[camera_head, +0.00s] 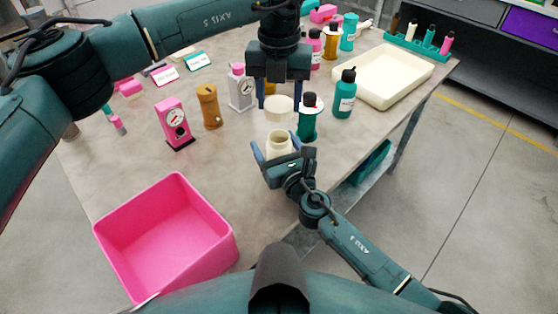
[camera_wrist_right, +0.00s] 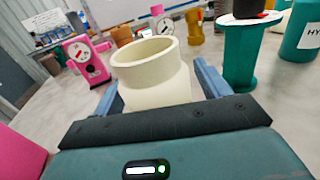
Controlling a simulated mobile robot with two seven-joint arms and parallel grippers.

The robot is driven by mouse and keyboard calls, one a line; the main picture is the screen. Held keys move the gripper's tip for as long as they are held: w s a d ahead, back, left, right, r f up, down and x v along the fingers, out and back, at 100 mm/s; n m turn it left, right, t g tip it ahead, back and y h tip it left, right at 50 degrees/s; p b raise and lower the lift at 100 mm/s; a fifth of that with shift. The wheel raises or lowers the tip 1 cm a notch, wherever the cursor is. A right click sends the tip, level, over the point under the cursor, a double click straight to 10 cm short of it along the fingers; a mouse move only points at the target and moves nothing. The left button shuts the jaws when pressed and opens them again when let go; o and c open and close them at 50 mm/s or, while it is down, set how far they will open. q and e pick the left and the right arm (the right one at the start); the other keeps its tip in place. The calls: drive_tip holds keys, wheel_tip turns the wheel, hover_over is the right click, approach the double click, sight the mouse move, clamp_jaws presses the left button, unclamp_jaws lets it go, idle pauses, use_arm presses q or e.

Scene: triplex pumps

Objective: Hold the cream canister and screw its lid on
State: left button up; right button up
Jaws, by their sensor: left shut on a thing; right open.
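The cream canister (camera_head: 279,145) stands upright on the table with its mouth uncovered. My right gripper (camera_head: 281,153) is open, with its fingers on either side of the canister. The right wrist view shows the canister (camera_wrist_right: 152,72) between the two blue fingers (camera_wrist_right: 160,88), its round mouth tilted in the picture. My left gripper (camera_head: 279,103) points down and is shut on the cream lid (camera_head: 279,110). The lid is behind and above the canister in the head view, apart from it. The left gripper does not show in the right wrist view.
A green bottle-like thing with a black top (camera_head: 308,120) stands close to the right of the canister. A teal bottle (camera_head: 345,95) and cream tray (camera_head: 425,73) are farther right. Pink and orange pumps (camera_head: 210,107) stand left. A pink bin (camera_head: 205,235) is front left.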

drive_tip(key=c, duration=1.4)
use_arm(q)
drive_tip(key=shift+f, duration=2.5)
use_arm(e)
drive_tip(key=shift+c, duration=0.2)
use_arm(q)
drive_tip(key=shift+f, duration=0.9)
drive_tip(key=shift+f, duration=0.55)
